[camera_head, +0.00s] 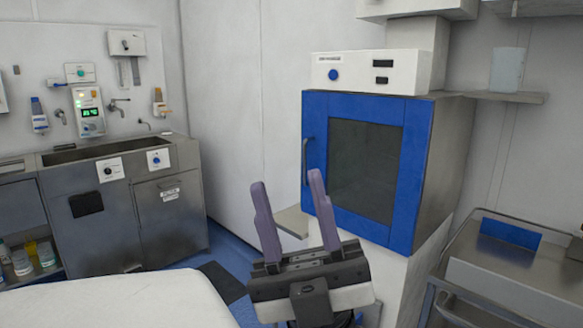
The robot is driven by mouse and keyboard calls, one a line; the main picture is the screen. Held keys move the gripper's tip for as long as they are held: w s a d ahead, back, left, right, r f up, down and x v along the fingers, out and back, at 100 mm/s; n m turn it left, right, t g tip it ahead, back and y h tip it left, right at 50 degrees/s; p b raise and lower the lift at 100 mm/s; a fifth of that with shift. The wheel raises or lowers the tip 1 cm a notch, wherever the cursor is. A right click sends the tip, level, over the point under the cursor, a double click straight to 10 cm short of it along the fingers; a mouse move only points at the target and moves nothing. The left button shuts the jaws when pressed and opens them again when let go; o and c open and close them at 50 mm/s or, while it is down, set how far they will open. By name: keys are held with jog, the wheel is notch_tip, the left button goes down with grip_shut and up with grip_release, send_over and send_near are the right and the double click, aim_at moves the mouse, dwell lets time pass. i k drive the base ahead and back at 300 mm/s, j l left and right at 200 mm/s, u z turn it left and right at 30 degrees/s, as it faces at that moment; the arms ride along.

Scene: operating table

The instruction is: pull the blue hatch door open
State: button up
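The blue hatch door (314,155) is the framed front of a grey metal cabinet and has a dark window (362,168). It looks shut. Its dark vertical handle (305,161) is on the door's left edge. My gripper (288,186) is in the lower middle of the view, with two purple fingers pointing up and spread apart. It is open, with nothing between the fingers. The right finger overlaps the door's lower left corner in the picture. The fingertips appear just below the handle; I cannot tell the depth gap.
A white control box (366,70) sits on the cabinet. A small shelf (292,221) juts out below the door's left side. A metal cart (510,265) stands at right. A white padded surface (115,302) fills the lower left. A sink unit (120,200) stands at left.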

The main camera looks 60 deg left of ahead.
aim_at(414, 115)
jog(key=u, duration=1.35)
